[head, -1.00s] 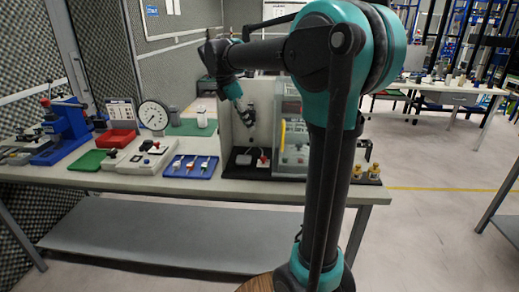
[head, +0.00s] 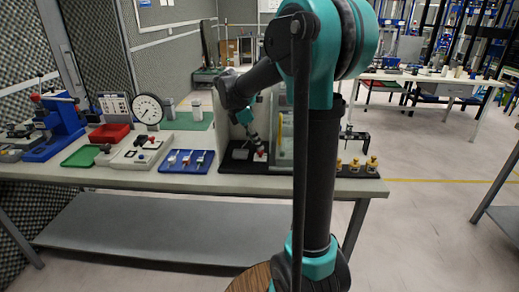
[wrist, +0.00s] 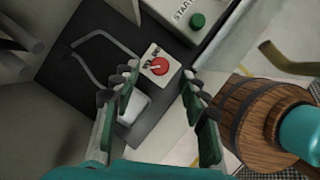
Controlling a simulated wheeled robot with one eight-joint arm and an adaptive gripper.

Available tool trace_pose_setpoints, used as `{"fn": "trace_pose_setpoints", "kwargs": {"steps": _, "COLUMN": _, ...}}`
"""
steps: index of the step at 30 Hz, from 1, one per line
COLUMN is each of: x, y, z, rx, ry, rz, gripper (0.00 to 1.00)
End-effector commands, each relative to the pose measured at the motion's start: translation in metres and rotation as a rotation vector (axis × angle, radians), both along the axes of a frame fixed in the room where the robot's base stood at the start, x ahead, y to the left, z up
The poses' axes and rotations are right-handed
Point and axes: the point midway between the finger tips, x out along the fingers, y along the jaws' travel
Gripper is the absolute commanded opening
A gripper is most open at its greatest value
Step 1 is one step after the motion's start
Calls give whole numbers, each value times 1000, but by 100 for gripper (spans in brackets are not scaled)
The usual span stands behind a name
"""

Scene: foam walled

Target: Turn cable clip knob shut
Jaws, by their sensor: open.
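A red round knob (wrist: 159,66) with a pale pointer mark sits on a small white plate (wrist: 151,54) with dark lettering, on a black base (wrist: 92,50). In the head view the red knob (head: 261,153) shows small, just below my gripper (head: 254,138). In the wrist view my gripper (wrist: 156,84) is open and empty, its two fingers left and right of the knob and apart from it. A bent grey cable-like piece (wrist: 92,42) lies left of the plate. A light grey block (wrist: 133,106) lies below it, partly behind the left finger.
A grey box with a green START button (wrist: 197,20) stands beside the plate. A pale upright panel (head: 226,125) and a clear-sided cabinet (head: 286,135) flank the black base. A blue tray (head: 186,161) lies to the left; brass fittings (head: 355,165) stand right.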

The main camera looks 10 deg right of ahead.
Motion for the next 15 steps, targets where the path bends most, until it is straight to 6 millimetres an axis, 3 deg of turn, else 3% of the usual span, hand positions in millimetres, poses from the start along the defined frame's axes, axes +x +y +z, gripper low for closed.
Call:
{"fn": "trace_pose_setpoints", "kwargs": {"steps": 6, "x": 2, "y": -12, "z": -28, "rx": 0, "ry": -1, "rz": -2, "gripper": 44}}
{"fn": "trace_pose_setpoints", "kwargs": {"steps": 15, "x": 2, "y": -16, "z": -39, "rx": 0, "ry": -1, "rz": 0, "gripper": 44}}
